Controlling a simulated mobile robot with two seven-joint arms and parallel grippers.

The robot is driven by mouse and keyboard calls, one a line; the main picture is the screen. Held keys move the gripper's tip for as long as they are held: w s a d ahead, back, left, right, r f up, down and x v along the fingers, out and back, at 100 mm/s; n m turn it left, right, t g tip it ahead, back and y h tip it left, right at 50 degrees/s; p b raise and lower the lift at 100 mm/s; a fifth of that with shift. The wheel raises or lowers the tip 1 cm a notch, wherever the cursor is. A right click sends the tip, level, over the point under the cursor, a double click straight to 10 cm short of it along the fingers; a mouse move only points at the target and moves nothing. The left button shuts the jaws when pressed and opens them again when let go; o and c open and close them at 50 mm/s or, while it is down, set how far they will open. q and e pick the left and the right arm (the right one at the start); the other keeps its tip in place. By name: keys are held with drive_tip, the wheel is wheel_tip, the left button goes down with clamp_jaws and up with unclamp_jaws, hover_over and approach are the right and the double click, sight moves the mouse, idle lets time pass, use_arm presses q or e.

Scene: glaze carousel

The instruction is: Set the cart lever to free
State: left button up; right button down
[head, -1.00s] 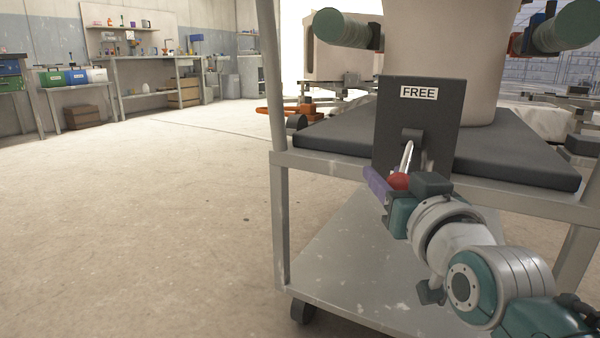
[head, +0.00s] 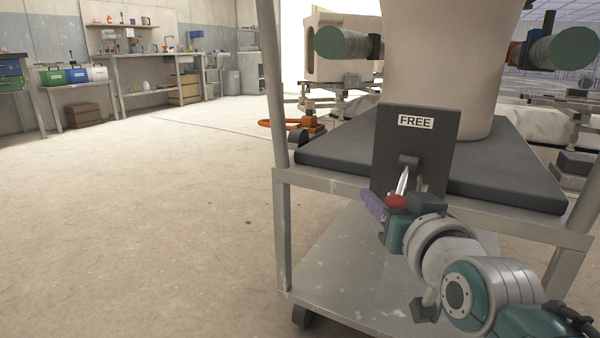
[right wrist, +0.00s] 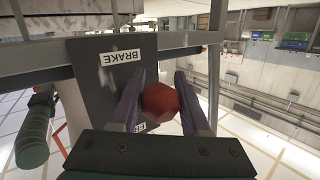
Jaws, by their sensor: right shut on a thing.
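The cart lever (head: 402,181) sticks out of a dark upright plate (head: 414,146) on the cart, slanting down from its pivot to a red knob (head: 395,202). A FREE label (head: 415,121) is at the plate's top. The right wrist view shows a BRAKE label (right wrist: 122,57) at the plate's other end, with the knob (right wrist: 160,102) nearer to it in the picture. My right gripper (head: 384,204) is shut on the red knob, its purple fingers on either side. The lever's shaft is mostly hidden in the wrist view. My left gripper is out of view.
The grey cart (head: 330,179) carries a dark slab (head: 335,150) with a large pale vessel (head: 440,70). Green cylinders (head: 342,43) stick out beside the vessel. The floor (head: 150,220) left of the cart is clear. Workbenches (head: 150,58) stand far back.

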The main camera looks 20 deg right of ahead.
drive_tip(key=r+m+g+y+p, duration=0.1)
drive_tip(key=r+g+y+p, duration=0.1)
drive_tip(key=p, duration=0.4)
drive_tip(key=r+m+g+y+p, duration=0.2)
drive_tip(key=g+p, duration=0.1)
drive_tip(key=p, duration=0.4)
drive_tip(key=r+m+g+y+p, duration=0.1)
drive_tip(key=r+g+y+p, duration=0.1)
drive_tip(key=p, duration=0.4)
drive_tip(key=shift+s+a+r+m+g, duration=0.35)
drive_tip(key=shift+m+g, duration=0.05)
drive_tip(key=shift+g, duration=0.3)
drive_tip(key=shift+c, duration=1.9)
unclamp_jaws()
